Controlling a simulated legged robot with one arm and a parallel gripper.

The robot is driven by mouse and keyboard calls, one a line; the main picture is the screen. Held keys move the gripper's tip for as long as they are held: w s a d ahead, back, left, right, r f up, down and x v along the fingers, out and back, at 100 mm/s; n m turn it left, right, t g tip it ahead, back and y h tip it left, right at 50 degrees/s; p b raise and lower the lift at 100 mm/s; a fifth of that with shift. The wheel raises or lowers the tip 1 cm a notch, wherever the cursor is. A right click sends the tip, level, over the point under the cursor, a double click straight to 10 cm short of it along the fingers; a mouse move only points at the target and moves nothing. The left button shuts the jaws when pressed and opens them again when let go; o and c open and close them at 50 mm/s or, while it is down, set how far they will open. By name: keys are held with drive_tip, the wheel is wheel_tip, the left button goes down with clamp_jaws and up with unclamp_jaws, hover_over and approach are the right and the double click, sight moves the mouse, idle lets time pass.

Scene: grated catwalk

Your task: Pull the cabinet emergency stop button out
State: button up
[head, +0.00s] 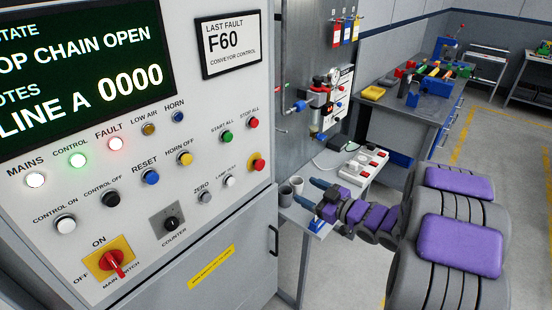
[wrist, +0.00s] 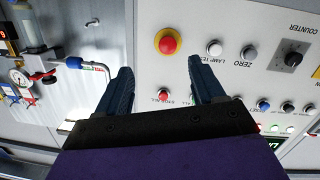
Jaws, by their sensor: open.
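The emergency stop button (head: 257,163) is a red mushroom head on a yellow ring, at the lower right of the grey cabinet's panel (head: 200,190). In the wrist view the button (wrist: 167,41) sits just beyond the fingertips, roughly between their lines, with panel showing around it. My gripper (head: 311,193) is to the right of the button in the head view, apart from the cabinet, fingers toward it. In the wrist view my gripper (wrist: 160,64) is open, its two dark blue fingers spread with nothing between them. The depth gap to the button is hard to judge.
Near the button are a white lamp test button (head: 229,181), a grey zero button (head: 205,197) and a red stop-all button (head: 253,122). A small side table (head: 312,222) with cups and a socket strip (head: 367,161) stands behind my gripper. A workbench (head: 420,100) is farther back.

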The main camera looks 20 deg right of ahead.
drive_tip(key=y, duration=0.1)
drive_tip(key=b, duration=0.2)
approach(262, 165)
drive_tip(key=shift+t+y, duration=0.3)
drive_tip(key=shift+y, duration=0.1)
drive_tip(key=x, duration=0.5)
drive_tip(key=f+x, duration=0.1)
drive_tip(key=x, duration=0.2)
drive_tip(key=shift+w+a, duration=0.1)
drive_tip(key=shift+c, duration=0.2)
drive_tip(key=c, duration=1)
drive_tip(key=shift+s+d+r+p, duration=0.1)
drive_tip(key=shift+s+d+p, duration=0.35)
drive_tip(key=shift+s, duration=0.15)
drive_tip(key=shift+a, duration=0.1)
